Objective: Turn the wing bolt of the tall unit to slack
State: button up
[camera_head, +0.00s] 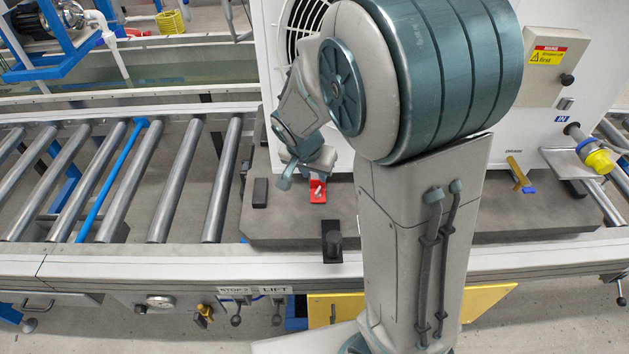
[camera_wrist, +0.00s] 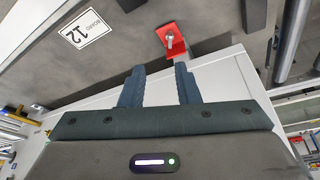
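The tall unit is a white cabinet (camera_head: 270,70) with a round fan grille, standing on a grey board; my arm hides much of its front. A red bracket (camera_head: 318,197) with a small metal bolt (camera_head: 317,189) sits on the board by the cabinet's foot. In the wrist view the red bracket (camera_wrist: 176,46) and its bolt (camera_wrist: 169,38) lie beyond my fingertips. I cannot tell for sure that this bolt is the wing bolt. My gripper (camera_head: 305,168) is just above and beside the bracket. In the wrist view my gripper (camera_wrist: 158,76) is open, with nothing between its fingers.
A yellow lever (camera_head: 517,172) stands near an ENGAGED label at right. A black stop (camera_head: 332,242) is at the board's front edge. A roller conveyor (camera_head: 150,180) runs left. A pipe with a yellow end (camera_head: 599,161) juts out right. The wrist view shows a board-12 label (camera_wrist: 86,29).

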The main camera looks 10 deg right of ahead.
aim_at(317, 191)
jog(key=shift+m, duration=0.4)
jog(key=x, duration=0.5)
jog(key=w+x, duration=0.1)
jog(key=x, duration=0.4)
jog(key=w+a+x, duration=0.1)
jog(key=x, duration=0.4)
jog(key=shift+w+f, duration=0.1)
jog(key=shift+f, duration=0.05)
grip_shut()
